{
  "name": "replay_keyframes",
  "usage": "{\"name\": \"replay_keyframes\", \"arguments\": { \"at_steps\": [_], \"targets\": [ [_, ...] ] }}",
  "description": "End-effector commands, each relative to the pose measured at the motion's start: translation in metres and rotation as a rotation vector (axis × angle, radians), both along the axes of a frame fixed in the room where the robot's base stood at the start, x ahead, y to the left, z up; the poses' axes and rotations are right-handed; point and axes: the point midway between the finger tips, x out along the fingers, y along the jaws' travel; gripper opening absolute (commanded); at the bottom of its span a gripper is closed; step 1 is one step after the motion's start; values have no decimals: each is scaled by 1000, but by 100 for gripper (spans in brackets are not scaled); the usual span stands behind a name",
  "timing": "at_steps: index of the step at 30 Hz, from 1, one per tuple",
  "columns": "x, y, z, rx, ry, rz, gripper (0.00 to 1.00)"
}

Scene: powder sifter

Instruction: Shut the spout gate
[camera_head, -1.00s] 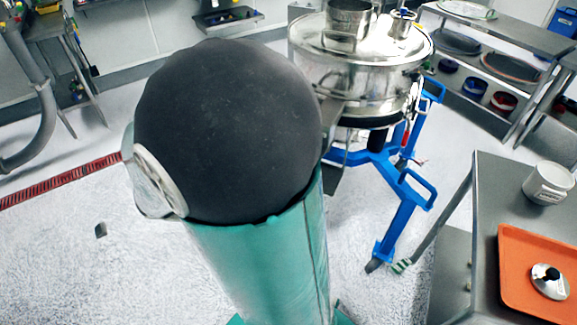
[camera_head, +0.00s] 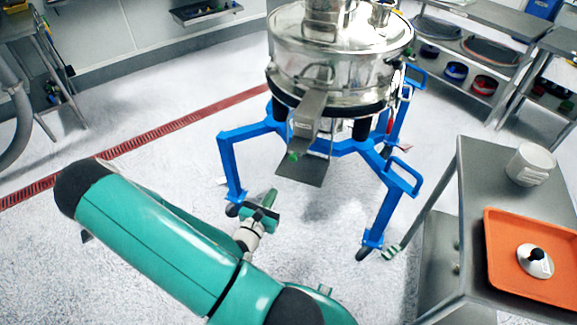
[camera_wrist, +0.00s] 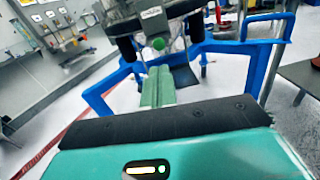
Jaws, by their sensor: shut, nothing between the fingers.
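The steel sifter (camera_head: 340,60) stands on a blue frame. Its spout (camera_head: 309,112) slopes down toward me, with a green knob (camera_head: 293,157) near its lower end. A flat dark plate (camera_head: 302,172) shows below the spout mouth; I cannot tell surely whether it is the gate. My gripper (camera_head: 270,195) is low, in front and left of the spout, apart from it. In the wrist view its green fingers (camera_wrist: 158,76) are together and empty, pointing toward the sifter. The green knob (camera_wrist: 158,44) shows just above the fingertips there, farther off.
Blue frame legs (camera_head: 232,170) stand on both sides of the spout. At the right is a steel table (camera_head: 475,175) with a white mug (camera_head: 530,165) and an orange tray (camera_head: 500,260). Shelves stand behind.

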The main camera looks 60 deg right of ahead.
Motion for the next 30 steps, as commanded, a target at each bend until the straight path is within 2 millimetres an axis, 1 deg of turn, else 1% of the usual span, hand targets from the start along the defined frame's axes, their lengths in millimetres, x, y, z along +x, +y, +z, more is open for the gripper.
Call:
{"name": "replay_keyframes", "arguments": {
  "at_steps": [1, 3, 8, 11, 24, 27, 30],
  "targets": [
    [-2, -2, -5, 1, 26, 21, 0],
    [-2, -5, -10, 4, 45, 39, 0],
    [-1, -16, -11, 5, 52, 47, 0],
    [0, -30, -11, 4, 51, 46, 0],
    [7, -115, -11, 5, 51, 45, 0],
    [9, -130, -11, 5, 51, 47, 0],
    [9, -139, -11, 5, 50, 45, 0]
  ]
}}
